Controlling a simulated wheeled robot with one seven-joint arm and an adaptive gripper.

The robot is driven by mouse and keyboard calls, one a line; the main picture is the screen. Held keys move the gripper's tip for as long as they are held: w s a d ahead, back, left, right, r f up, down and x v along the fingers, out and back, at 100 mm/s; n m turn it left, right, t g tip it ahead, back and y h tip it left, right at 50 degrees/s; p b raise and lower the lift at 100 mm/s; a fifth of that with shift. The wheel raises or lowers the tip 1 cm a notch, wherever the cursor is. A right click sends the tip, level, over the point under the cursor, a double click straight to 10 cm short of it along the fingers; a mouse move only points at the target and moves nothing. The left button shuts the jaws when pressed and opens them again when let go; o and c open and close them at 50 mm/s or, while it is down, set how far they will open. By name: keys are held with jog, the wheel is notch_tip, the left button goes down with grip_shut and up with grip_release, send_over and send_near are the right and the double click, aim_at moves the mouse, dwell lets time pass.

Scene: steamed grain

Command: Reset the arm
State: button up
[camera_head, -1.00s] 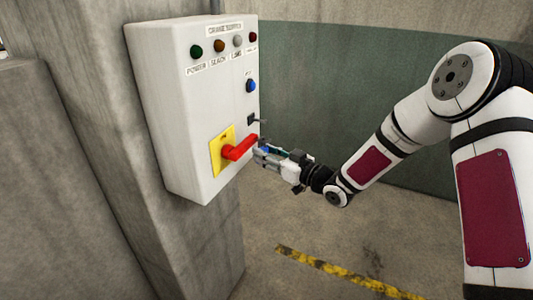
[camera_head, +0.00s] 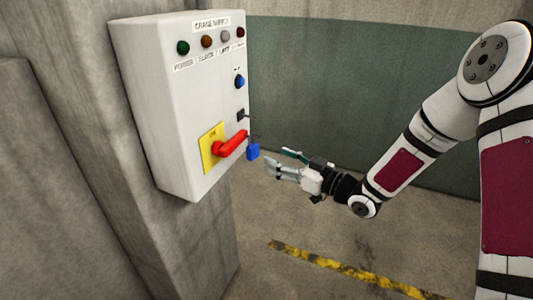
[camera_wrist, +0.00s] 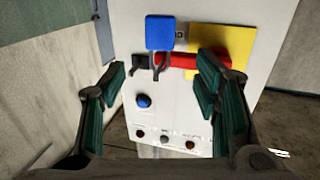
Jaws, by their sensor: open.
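My gripper (camera_head: 279,163) is open and empty, to the right of the white control box (camera_head: 160,120) and apart from it. In the wrist view my gripper (camera_wrist: 160,95) shows its two green-padded fingers spread, with the box face beyond them. A red switch handle (camera_head: 234,145) on a yellow plate (camera_head: 211,145) is on the box's lower front. A blue padlock (camera_head: 253,152) hangs at the handle's end, a short way left of my fingertips. In the wrist view the padlock (camera_wrist: 160,33) and its shackle show near the red handle (camera_wrist: 190,61).
The box is on a concrete pillar (camera_head: 90,170). It bears several lamps, a blue button (camera_head: 239,82) and a small black switch (camera_head: 242,115). A green-painted wall (camera_head: 330,80) stands behind. A yellow-black stripe (camera_head: 330,264) marks the floor; the space right of the box is open.

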jog(key=s+d+r+m+h, duration=0.35)
jog(key=d+r+h, duration=0.25)
jog(key=d+h, duration=0.3)
jog(key=s+d+r+m+h, duration=0.2)
jog(key=s+d+r+h, duration=0.35)
jog(key=d, duration=0.45)
jog(key=s+r+m+g, duration=0.2)
jog(key=s+m+g, duration=0.3)
jog(key=s, duration=2)
jog(key=shift+s+d+r, duration=0.2)
jog(key=shift+s+r, duration=0.05)
jog(key=shift+r, duration=0.05)
jog(key=shift+m, duration=0.25)
